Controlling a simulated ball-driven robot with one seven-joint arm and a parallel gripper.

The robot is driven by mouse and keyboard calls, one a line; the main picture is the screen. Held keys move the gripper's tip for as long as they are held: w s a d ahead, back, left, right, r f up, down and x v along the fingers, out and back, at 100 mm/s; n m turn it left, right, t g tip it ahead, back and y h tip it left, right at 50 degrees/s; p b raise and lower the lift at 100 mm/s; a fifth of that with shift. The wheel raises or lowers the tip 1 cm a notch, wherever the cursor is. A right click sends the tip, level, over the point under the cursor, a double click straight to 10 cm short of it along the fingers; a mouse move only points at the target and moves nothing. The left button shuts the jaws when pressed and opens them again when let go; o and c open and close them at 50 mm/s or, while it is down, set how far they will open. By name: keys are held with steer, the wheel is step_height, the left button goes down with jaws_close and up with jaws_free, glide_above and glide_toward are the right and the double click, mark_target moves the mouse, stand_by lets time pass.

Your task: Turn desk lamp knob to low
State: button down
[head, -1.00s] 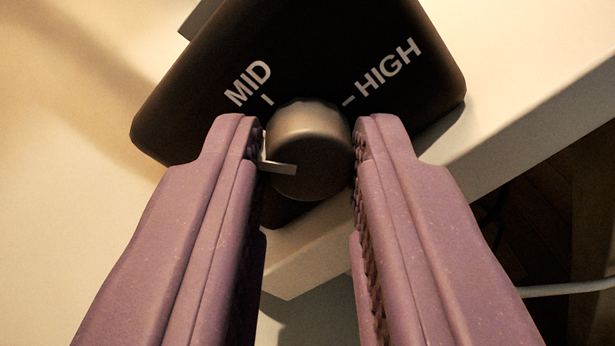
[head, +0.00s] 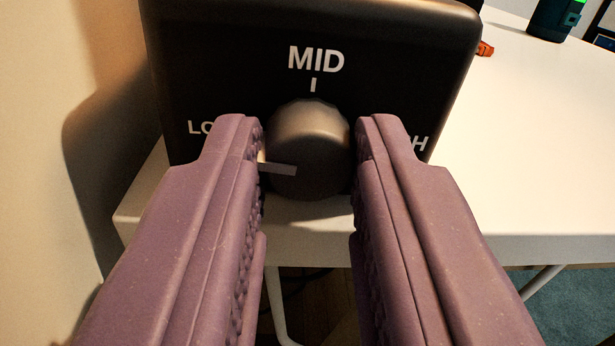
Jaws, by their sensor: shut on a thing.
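The desk lamp knob (head: 308,150) is a round dark grey dial on a black panel (head: 400,60). Its pale pointer (head: 278,168) points left, toward the LOW side and a little lower in the picture than the LOW lettering (head: 198,128). MID (head: 316,60) stands upright above the knob with its tick. HIGH (head: 420,143) is mostly hidden behind the right finger, and the LOW tick is hidden behind the left finger. My purple gripper (head: 309,145) is shut on the knob, one finger on each side.
The panel stands at the edge of a white table (head: 520,170) with free surface on the right. A dark green object (head: 555,18) and a small orange thing (head: 485,48) are at the back right. A pale wall (head: 50,180) is close on the left.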

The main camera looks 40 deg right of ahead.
steer(key=shift+s+f+n, duration=0.1)
steer(key=shift+f+n, duration=0.05)
steer(key=shift+n, duration=0.35)
steer(key=c, duration=0.9)
jaws_free()
steer(key=p+v, duration=0.2)
steer(key=v, duration=0.5)
steer(key=shift+s+a, duration=0.25)
steer(key=shift+a, duration=0.05)
